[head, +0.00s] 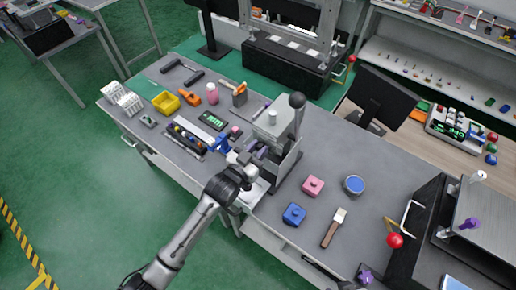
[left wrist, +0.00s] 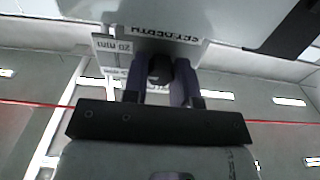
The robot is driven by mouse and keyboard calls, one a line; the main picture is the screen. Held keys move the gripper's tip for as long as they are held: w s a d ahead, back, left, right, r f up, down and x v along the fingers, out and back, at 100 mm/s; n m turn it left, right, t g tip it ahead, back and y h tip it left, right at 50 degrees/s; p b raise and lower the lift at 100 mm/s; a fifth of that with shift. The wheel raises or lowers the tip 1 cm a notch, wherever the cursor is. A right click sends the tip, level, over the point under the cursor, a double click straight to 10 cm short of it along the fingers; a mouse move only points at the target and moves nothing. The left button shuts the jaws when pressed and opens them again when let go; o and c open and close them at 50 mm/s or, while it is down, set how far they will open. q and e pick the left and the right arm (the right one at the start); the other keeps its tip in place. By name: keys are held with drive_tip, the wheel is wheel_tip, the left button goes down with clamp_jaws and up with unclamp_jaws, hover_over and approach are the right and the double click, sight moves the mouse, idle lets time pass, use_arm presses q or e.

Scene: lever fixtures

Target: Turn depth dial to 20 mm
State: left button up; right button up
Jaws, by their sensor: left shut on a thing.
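The grey lever fixture (head: 288,158) stands on the table with a dark ball-topped lever. My left gripper (head: 256,151) reaches its left side. In the left wrist view, the purple fingers of my left gripper (left wrist: 161,85) are shut on a dark round dial knob (left wrist: 160,68) under the fixture. A label reading "SET DEPTH" (left wrist: 174,37) and a plate marked "20 mm" (left wrist: 112,46) show beside it, upside down. The fingers hide much of the dial, and I cannot read its pointer.
Right of the fixture lie a pink block (head: 313,186), a blue block (head: 293,214), a blue-topped round tin (head: 354,185) and a brush (head: 334,228). Left are a yellow bin (head: 166,102) and several tools. A dark machine with a red ball handle (head: 395,240) stands at right.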

sight(264, 135)
use_arm(q)
drive_tip(key=o, duration=0.9)
wheel_tip(264, 135, up, 4)
drive_tip(key=shift+r, duration=0.15)
drive_tip(key=s+d+r, duration=0.2)
drive_tip(key=d, duration=0.1)
drive_tip(key=s+d+r, duration=0.2)
drive_tip(key=d, duration=0.1)
drive_tip(key=s+d+r, duration=0.2)
drive_tip(key=d, duration=0.2)
drive_tip(key=shift+r, duration=0.35)
